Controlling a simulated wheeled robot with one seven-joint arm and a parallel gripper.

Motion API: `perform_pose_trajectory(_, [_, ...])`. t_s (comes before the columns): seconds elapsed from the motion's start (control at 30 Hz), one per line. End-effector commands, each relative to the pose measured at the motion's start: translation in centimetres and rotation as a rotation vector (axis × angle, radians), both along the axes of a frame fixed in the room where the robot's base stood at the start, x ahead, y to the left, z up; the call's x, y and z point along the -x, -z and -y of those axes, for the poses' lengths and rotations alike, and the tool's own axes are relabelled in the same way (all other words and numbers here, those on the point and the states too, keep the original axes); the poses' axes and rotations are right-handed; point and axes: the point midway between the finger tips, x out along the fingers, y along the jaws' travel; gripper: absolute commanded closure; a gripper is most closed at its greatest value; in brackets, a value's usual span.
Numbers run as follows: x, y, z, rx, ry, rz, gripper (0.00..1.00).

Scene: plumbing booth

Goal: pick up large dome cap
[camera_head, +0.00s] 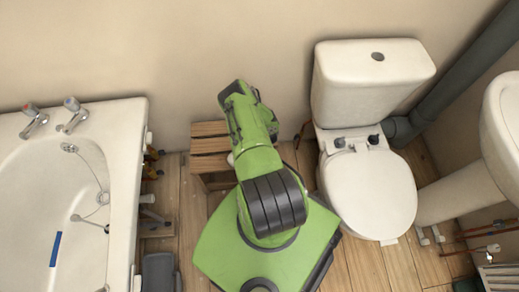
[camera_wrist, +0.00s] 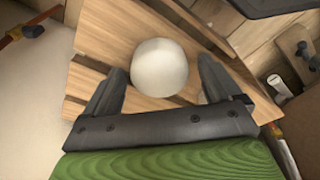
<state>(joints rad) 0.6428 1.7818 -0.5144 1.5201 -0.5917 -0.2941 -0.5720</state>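The large dome cap (camera_wrist: 160,67) is a smooth, off-white round dome in the wrist view. It rests on a slatted wooden stool (camera_wrist: 122,88). My gripper (camera_wrist: 161,63) is open, with one dark finger on each side of the cap and a gap on both sides. The cap sits between and slightly beyond the fingers, and I cannot tell their height relative to it. In the head view the stool (camera_head: 209,129) stands by the wall. There my green arm hides the gripper and most or all of the cap.
A bathtub (camera_head: 125,150) with taps stands at the left. A toilet (camera_head: 372,190) is close on the right, with a basin (camera_head: 503,125) beyond it. A grey pipe (camera_head: 455,80) runs behind. Pipework (camera_wrist: 40,27) shows at the wrist view's upper left.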

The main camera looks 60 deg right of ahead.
Motion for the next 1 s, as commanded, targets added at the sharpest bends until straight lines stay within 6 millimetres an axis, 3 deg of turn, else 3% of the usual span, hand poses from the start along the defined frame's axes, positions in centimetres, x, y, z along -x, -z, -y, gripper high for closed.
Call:
perform_pose_trajectory(0.07, [0.0, 0.0, 0.0, 0.0, 0.0, 0.0, 0.22])
perform_pose_trajectory(0.33, [0.0, 0.0, 0.0, 0.0, 0.0, 0.0, 0.63])
perform_pose_trajectory(0.6, [0.0, -0.7, 0.0, 0.0, 0.001, 0.0, 0.64])
perform_pose_trajectory(0.9, [0.0, -8.1, 0.0, 0.001, 0.003, 0.001, 0.64])
perform_pose_trajectory(1.0, [0.0, -9.6, 0.0, 0.001, 0.002, 0.0, 0.64])
